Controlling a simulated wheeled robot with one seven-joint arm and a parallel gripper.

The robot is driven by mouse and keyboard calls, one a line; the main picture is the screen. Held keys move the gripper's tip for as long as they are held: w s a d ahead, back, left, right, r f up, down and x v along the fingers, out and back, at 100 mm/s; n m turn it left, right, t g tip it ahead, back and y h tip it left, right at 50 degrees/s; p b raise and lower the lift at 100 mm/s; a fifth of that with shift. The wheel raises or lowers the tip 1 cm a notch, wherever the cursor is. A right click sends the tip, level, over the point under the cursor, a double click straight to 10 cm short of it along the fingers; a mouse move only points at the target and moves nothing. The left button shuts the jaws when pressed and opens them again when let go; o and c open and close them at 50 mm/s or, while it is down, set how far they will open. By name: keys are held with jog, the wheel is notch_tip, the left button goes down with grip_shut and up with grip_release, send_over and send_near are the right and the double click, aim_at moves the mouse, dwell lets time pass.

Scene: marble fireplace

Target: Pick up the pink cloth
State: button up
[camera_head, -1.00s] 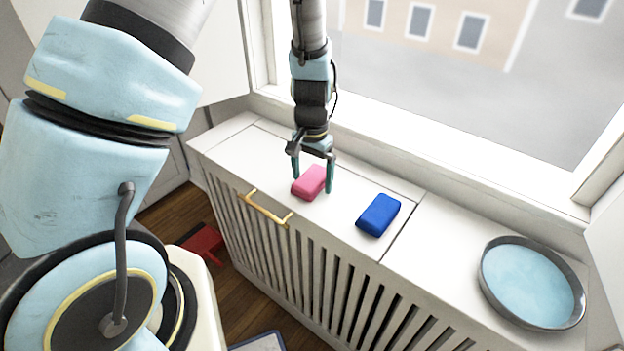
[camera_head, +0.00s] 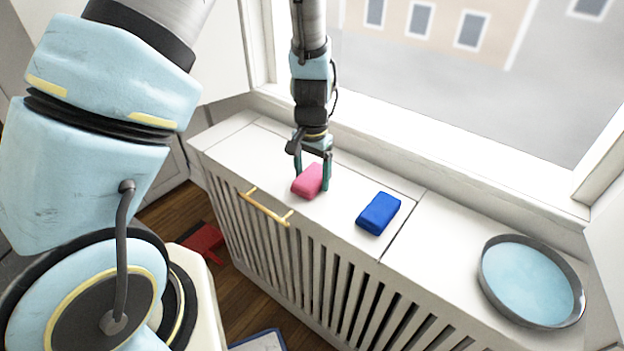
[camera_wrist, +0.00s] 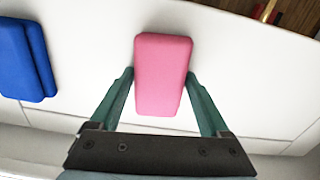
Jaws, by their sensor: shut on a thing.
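The pink cloth (camera_head: 308,182) is a small folded block lying on the white cabinet top below the window. It also shows in the wrist view (camera_wrist: 162,75), upright in the picture between the two green fingers. My gripper (camera_head: 312,180) is down at the cloth, with one finger on each side of it.
A blue folded cloth (camera_head: 378,213) lies to the right of the pink one. A round grey-rimmed dish (camera_head: 487,292) with a light blue inside stands at the far right. A brass handle (camera_head: 265,207) is on the cabinet's front edge. The window frame rises behind.

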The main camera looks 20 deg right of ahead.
aim_at(312, 175)
jog(key=shift+r, duration=0.1)
notch_tip(312, 175, up, 10)
jog(key=shift+f+b, duration=0.1)
jog(key=shift+b, duration=0.45)
